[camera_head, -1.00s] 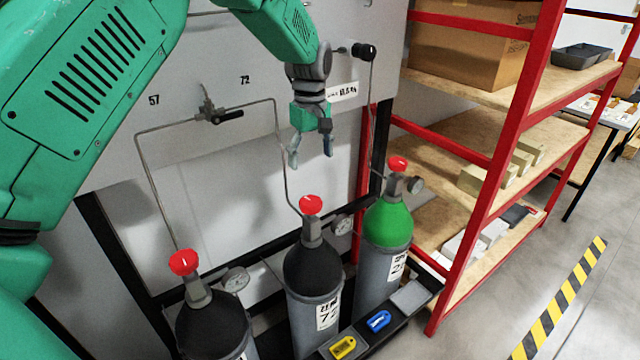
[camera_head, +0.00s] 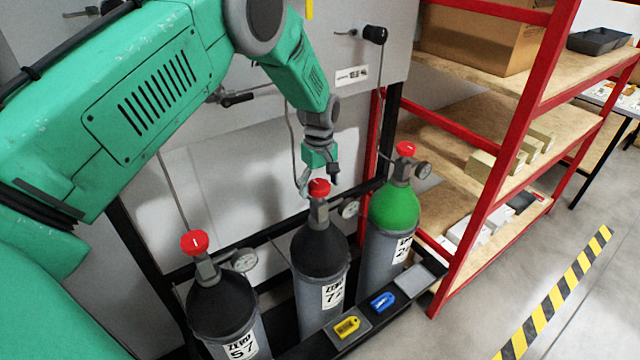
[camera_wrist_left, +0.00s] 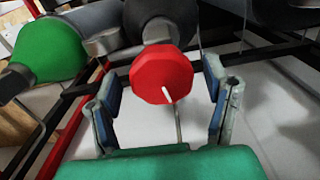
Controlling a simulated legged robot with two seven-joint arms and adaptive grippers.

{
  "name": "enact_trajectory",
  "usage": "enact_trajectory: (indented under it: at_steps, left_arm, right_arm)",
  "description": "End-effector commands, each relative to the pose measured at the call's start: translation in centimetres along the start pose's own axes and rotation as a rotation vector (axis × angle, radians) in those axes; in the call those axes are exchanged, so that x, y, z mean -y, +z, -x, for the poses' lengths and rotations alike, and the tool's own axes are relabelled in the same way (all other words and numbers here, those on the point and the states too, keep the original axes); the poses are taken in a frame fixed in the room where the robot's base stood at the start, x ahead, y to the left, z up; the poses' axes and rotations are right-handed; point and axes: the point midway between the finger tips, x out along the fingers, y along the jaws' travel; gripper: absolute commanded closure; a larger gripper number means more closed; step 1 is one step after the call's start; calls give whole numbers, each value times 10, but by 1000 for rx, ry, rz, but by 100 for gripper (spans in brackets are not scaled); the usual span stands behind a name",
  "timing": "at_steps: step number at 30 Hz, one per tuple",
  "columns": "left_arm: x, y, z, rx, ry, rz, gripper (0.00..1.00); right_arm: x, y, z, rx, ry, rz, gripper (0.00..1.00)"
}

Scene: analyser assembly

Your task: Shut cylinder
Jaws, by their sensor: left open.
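Three gas cylinders stand in a row in the head view, each with a red valve knob on top. The middle cylinder (camera_head: 322,268) is dark-topped and labelled 72. Its red knob (camera_head: 319,187) also shows in the left wrist view (camera_wrist_left: 161,74), lying between the two open fingers. The left cylinder (camera_head: 225,305) is labelled 57. The right cylinder (camera_head: 393,210) has a green shoulder. My left gripper (camera_head: 318,184) is open just above and behind the middle knob in the head view; I cannot tell whether a finger touches it. My right gripper is out of view.
A red-framed shelf (camera_head: 500,165) with boxes stands close on the right. A grey panel with pipes is behind the cylinders. Yellow (camera_head: 347,327) and blue (camera_head: 383,301) tags lie on the rack's front ledge. Striped tape marks the floor at right.

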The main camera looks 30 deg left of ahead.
Motion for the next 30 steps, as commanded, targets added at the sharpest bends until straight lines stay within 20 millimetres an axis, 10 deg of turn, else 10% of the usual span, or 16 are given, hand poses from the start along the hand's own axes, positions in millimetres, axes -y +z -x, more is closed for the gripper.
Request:
enact_trajectory:
  at_steps: [6,10,30]
  left_arm:
    - [0,0,0,0,0,0,34]
    - [0,0,0,0,0,0,80]
    - [-1,-1,1,0,2,-200,80]
  right_arm:
    - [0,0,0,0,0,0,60]
    - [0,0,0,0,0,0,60]
    - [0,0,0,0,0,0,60]
